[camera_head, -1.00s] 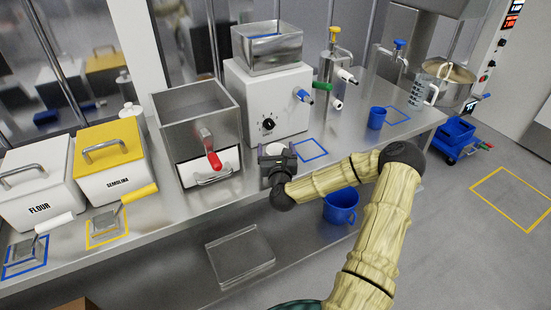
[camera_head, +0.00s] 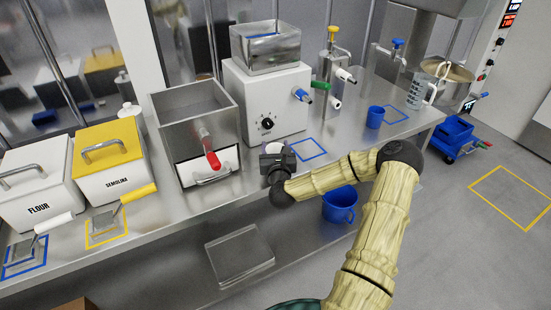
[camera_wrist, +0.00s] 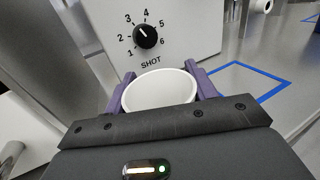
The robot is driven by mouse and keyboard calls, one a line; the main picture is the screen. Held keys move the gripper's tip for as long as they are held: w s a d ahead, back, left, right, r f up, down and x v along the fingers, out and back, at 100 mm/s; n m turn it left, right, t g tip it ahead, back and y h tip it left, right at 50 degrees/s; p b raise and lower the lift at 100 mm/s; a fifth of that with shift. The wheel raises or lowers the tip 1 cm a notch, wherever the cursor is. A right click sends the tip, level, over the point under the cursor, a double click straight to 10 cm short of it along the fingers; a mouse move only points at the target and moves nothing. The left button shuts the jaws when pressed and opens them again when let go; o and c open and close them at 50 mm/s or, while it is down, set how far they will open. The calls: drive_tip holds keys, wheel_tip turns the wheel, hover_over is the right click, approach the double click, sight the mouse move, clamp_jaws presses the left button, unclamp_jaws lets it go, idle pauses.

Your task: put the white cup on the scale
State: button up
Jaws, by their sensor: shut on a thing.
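The white cup (camera_wrist: 160,92) is between the two purple fingers of my gripper (camera_wrist: 160,84) in the wrist view, its open rim facing up. The fingers are shut on its sides. In the head view, my gripper (camera_head: 277,158) is at the front of the steel counter, before the white machine with the dial, and only a little of the cup (camera_head: 273,147) shows. I cannot tell the gap between cup and counter. I cannot make out a scale in either view.
The white dial machine (camera_head: 265,105) stands just behind my gripper. A steel hopper with a red handle (camera_head: 211,158) is to the left. A blue square outline (camera_head: 308,149) marks bare counter to the right. A blue cup (camera_head: 375,117) and a measuring jug (camera_head: 421,92) are farther right.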

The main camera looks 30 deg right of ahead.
drive_tip(key=shift+a+r, duration=0.1)
wheel_tip(320, 180, up, 10)
drive_tip(key=shift+w, duration=0.15)
idle(0.8)
